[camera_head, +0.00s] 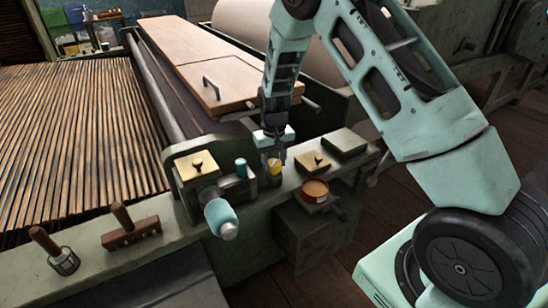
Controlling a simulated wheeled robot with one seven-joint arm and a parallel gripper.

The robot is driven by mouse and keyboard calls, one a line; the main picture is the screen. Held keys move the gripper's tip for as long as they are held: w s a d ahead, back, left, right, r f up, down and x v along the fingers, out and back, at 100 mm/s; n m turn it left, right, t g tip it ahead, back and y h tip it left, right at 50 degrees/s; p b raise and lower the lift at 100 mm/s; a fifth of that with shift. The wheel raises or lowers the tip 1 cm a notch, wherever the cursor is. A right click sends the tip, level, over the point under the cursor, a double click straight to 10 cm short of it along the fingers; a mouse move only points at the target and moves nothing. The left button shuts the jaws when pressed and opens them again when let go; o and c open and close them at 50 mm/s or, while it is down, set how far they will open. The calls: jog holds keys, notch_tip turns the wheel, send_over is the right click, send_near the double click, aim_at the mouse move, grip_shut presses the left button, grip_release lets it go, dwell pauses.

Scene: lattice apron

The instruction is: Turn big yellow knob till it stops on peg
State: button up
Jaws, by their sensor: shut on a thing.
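The yellow knob (274,168) stands on the green ledge, small in the head view and partly hidden by my gripper. My gripper (274,158) points down from above, with its fingers shut on the top of the knob. A short blue upright cylinder (241,167) stands just left of the knob; I cannot tell whether it is the peg. No other peg can be made out at the knob, and any mark of its turn angle is too small to see.
A wooden lid with a handle (215,80) lies behind. Slats (70,140) fill the left.

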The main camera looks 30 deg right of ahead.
aim_at(274, 162)
jog(key=m+p, duration=0.1)
jog(key=m, duration=0.3)
jog(key=shift+r+m+p, duration=0.15)
jog(key=shift+m+p, duration=0.15)
jog(key=shift+p, duration=0.05)
jog(key=m+p, duration=0.1)
jog(key=m, duration=0.2)
jog(key=shift+m, duration=0.4)
jog(key=m+p, duration=0.2)
jog(key=m, duration=0.2)
jog(key=shift+m+p, duration=0.65)
jog(key=shift+m, duration=0.95)
jog(key=o, duration=1)
notch_tip(274, 162, up, 17)
jog(key=shift+b, duration=0.4)
